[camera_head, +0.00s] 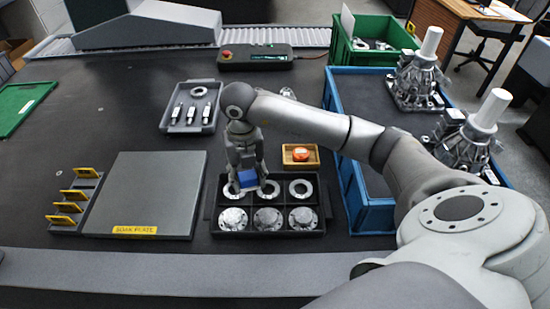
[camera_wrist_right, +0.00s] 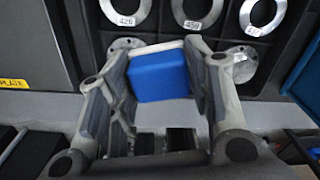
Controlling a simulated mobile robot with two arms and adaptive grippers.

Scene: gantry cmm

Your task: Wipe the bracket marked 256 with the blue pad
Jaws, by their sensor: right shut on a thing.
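My right gripper (camera_head: 246,174) is shut on the blue pad (camera_head: 247,178), above the left and middle part of a dark compartment tray (camera_head: 268,234). The wrist view shows the blue pad (camera_wrist_right: 158,77), with a pale layer along its far edge, between the fingers. The tray holds three rings in the far row and three round flanged parts in the near row. The left ring (camera_wrist_right: 105,10) has a tag reading 426. The right ring (camera_wrist_right: 280,14) has a tag too small to read surely. I cannot pick out 256 with certainty. My left gripper is not in view.
A grey soak plate (camera_head: 145,190) and yellow-tabbed rack (camera_head: 67,207) lie left. A grey tray (camera_head: 178,126) of parts lies behind. An orange item sits in a small wooden tray (camera_head: 287,163). A blue crate (camera_head: 355,200) bounds the right, a green crate (camera_head: 343,50) behind.

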